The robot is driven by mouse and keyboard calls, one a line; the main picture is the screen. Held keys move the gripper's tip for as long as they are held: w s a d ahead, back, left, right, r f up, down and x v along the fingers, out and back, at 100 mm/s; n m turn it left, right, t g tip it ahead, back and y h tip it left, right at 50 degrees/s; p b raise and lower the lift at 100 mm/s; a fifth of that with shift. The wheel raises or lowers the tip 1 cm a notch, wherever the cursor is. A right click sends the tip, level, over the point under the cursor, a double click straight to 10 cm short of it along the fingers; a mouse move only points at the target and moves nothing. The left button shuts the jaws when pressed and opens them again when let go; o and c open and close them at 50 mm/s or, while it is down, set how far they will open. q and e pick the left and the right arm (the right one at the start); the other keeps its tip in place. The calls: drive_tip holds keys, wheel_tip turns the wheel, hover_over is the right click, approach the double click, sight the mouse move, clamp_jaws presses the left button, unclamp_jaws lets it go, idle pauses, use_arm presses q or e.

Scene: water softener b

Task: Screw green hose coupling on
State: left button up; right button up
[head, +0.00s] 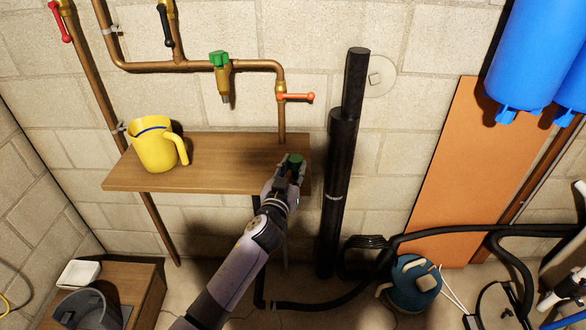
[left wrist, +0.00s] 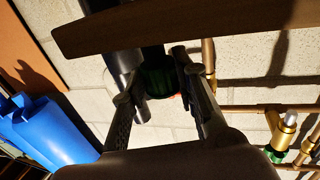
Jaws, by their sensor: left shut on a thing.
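The green hose coupling (head: 296,160) is held at the right end of the wooden shelf, near the wall pipes. My left gripper (head: 289,172) is shut on it. In the left wrist view the dark green coupling (left wrist: 157,78) sits between the two fingers of the gripper (left wrist: 160,88). A brass tap with a green handle (head: 221,76) is on the copper pipe, up and left of the gripper, its spout pointing down. The tap (left wrist: 281,135) also shows at the right of the left wrist view, apart from the coupling. My right gripper is not in view.
The wooden shelf (head: 225,152) carries a yellow jug (head: 154,145) at its left. An orange-handled valve (head: 296,96) is above the gripper. A black vertical pipe (head: 338,190) stands close to its right. Blue tanks (head: 530,60) hang at upper right. The wall before the tap is clear.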

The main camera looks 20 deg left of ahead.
use_arm(q)
drive_tip(key=shift+f, duration=0.1)
clamp_jaws()
wheel_tip(320, 180, up, 8)
drive_tip(key=p, duration=0.6)
drive_tip(key=shift+f+p, duration=0.2)
drive_tip(key=shift+p, duration=0.2)
idle(1.0)
idle(0.5)
